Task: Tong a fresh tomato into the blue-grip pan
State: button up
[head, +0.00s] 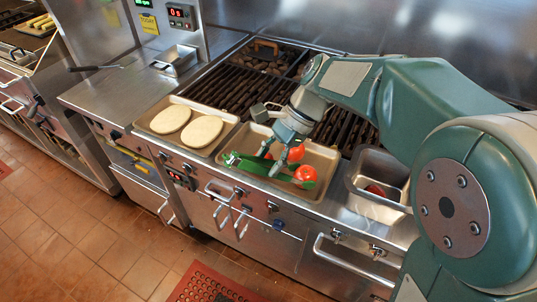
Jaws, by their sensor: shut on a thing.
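My gripper (279,164) points down over a shallow metal tray on the front ledge of the grill. It is shut on a long green tool (249,164), which looks like the tongs and lies nearly level across the tray. A red tomato (304,174) is at the tool's right end; I cannot tell whether the tool grips it. Another red tomato (295,153) is just behind, partly hidden by my gripper. The tray (325,158) is beneath them. I cannot make out a blue-grip pan in this view.
A tray with two pale flat rounds (201,131) stands left of the tomato tray. A deep metal bin (374,206) with something red inside is to the right. Grill grates (228,92) lie behind. A small metal container (178,59) sits on the left counter, which has free room.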

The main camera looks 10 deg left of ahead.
grip_shut()
notch_tip(320, 180, up, 12)
dwell(1.0)
